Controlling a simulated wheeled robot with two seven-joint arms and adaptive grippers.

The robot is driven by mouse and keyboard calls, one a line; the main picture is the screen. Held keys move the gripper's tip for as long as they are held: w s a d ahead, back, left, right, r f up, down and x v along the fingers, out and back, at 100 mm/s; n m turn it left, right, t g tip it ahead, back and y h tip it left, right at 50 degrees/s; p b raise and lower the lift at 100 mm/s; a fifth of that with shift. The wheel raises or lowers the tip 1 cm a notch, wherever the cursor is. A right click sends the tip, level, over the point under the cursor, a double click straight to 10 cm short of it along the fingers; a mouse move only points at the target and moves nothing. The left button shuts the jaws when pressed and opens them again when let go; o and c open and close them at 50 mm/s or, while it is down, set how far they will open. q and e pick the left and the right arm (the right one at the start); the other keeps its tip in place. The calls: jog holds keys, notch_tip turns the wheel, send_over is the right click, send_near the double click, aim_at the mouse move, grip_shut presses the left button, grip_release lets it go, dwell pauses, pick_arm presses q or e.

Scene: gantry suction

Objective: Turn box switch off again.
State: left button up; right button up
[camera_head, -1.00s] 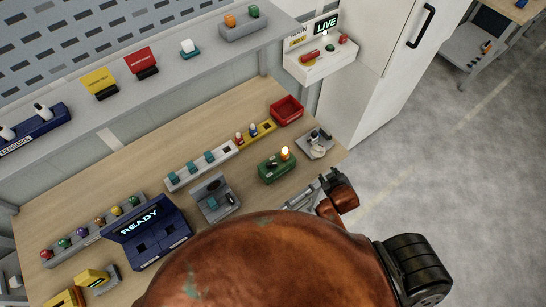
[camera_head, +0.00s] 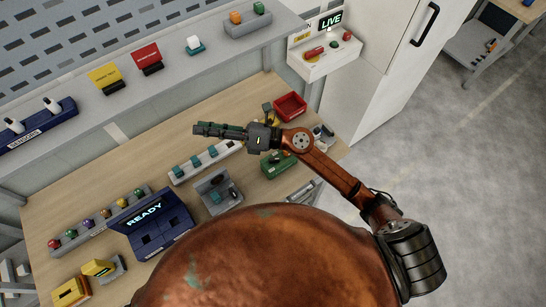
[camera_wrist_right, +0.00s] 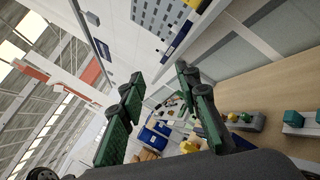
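The green switch box (camera_head: 272,165) stands on the wooden bench, right of the middle in the head view. My right forearm and wrist pass over and beside it and hide part of its top, so I cannot tell whether its lamp is lit. My right gripper (camera_head: 197,130) is above the bench, pointing left, beyond and left of the green box. In the right wrist view its two green fingers (camera_wrist_right: 160,76) are spread apart with nothing between them. My left gripper is in neither view.
A white strip with teal switches (camera_head: 207,160) lies under my right gripper. A red tray (camera_head: 291,105) is behind my wrist. A grey device (camera_head: 217,192) and the blue READY console (camera_head: 160,228) stand nearer.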

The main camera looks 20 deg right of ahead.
notch_tip(320, 180, down, 6)
jog(key=s+a+n+g+h, duration=0.2)
jog(key=a+n+g, duration=0.1)
jog(key=n+g, duration=0.15)
jog(key=n+g+h, duration=0.2)
jog(key=n+h, duration=0.4)
jog(key=h, duration=1)
send_over(273, 159)
jog(key=f, duration=1.9)
jog(key=shift+a, duration=0.25)
jog(key=shift+h, duration=0.3)
jog(key=f, duration=0.2)
jog(key=f+p, duration=0.1)
jog(key=f, duration=0.1)
jog(key=f+p, duration=0.1)
jog(key=f, duration=0.1)
jog(key=shift+d+f, duration=0.25)
jog(key=shift+d, duration=0.05)
jog(key=shift+f, duration=0.65)
jog(key=shift+c, duration=0.5)
grip_shut()
